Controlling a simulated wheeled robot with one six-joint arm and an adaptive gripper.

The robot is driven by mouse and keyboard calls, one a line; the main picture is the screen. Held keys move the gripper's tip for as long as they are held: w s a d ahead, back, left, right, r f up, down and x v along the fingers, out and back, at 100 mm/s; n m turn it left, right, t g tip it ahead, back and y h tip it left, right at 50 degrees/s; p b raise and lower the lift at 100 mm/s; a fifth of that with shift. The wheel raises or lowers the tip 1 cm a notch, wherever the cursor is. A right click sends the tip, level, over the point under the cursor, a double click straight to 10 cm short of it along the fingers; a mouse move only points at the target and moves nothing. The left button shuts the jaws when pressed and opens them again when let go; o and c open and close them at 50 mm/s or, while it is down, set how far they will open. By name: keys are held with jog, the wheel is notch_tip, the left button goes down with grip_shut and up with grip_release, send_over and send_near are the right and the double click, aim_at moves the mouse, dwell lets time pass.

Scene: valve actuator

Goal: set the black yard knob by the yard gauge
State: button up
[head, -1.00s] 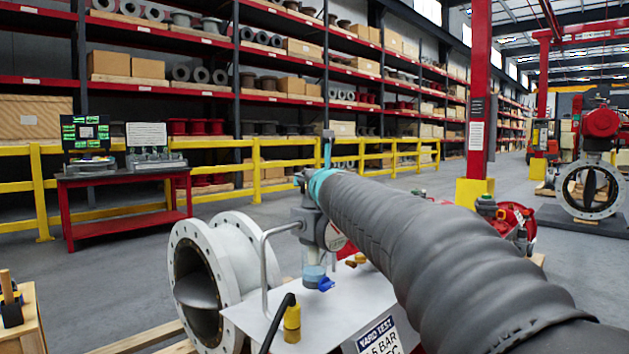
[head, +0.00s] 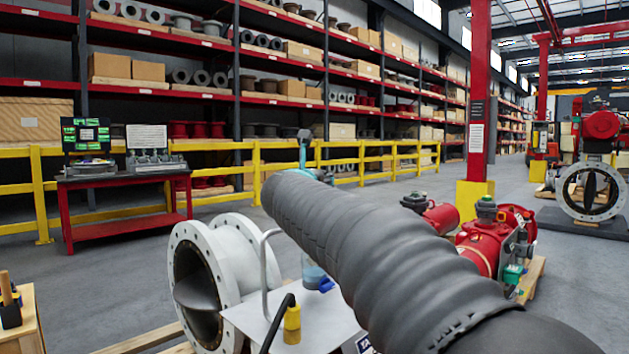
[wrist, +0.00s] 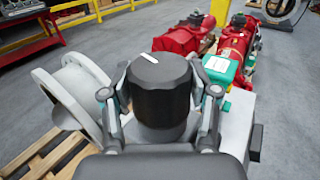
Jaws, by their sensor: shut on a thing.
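The black yard knob (wrist: 162,100) fills the middle of the wrist view. It is a faceted black cap with a short white mark on its top, pointing up and slightly left. My gripper (wrist: 160,84) is around it from above, with one finger against each side, shut on it. In the head view my arm covers the knob, the gripper's fingers and the yard gauge. No gauge face shows in the wrist view either. Below the arm, a clear bowl with a blue drain (head: 326,285) shows above the white stand (head: 262,318).
A white flanged pipe piece (head: 215,265) stands left of the stand on a wooden pallet (wrist: 48,152). A grey bent tube and a yellow fitting (head: 292,317) are at the stand's front. Red actuators (head: 482,250) lie to the right. Open floor surrounds this.

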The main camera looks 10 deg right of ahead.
jog(key=m+g+h, duration=0.1)
jog(key=m+h, duration=0.1)
jog(key=m+g+h+p, duration=0.1)
jog(key=g+h, duration=0.1)
jog(key=h, duration=0.1)
jog(key=shift+w+a+r+m, duration=0.1)
jog(key=shift+a+r+m, duration=0.05)
jog(key=shift+m, duration=0.25)
jog(key=m+g+h+p, duration=0.2)
jog(key=m+g+h, duration=0.1)
jog(key=g, duration=0.1)
jog(key=shift+r+m+g+h+p, duration=0.1)
jog(key=shift+m+g+h+p, duration=0.2)
jog(key=m+g+h+p, duration=0.1)
jog(key=m+g, duration=0.1)
jog(key=g, duration=0.1)
jog(key=m+g+h+p, duration=0.1)
jog(key=m+g, duration=0.1)
jog(key=g, duration=0.1)
jog(key=shift+f+m+g+p, duration=0.2)
jog(key=shift+m+g+p, duration=0.1)
jog(key=shift+g+p, duration=0.1)
jog(key=shift+m+g, duration=0.3)
jog(key=shift+g, duration=0.2)
jog(key=o, duration=1.2)
jog(key=shift+s+a, duration=0.15)
jog(key=shift+a, duration=1.7)
jog(key=shift+s+a, duration=0.15)
jog(key=shift+a, duration=1.65)
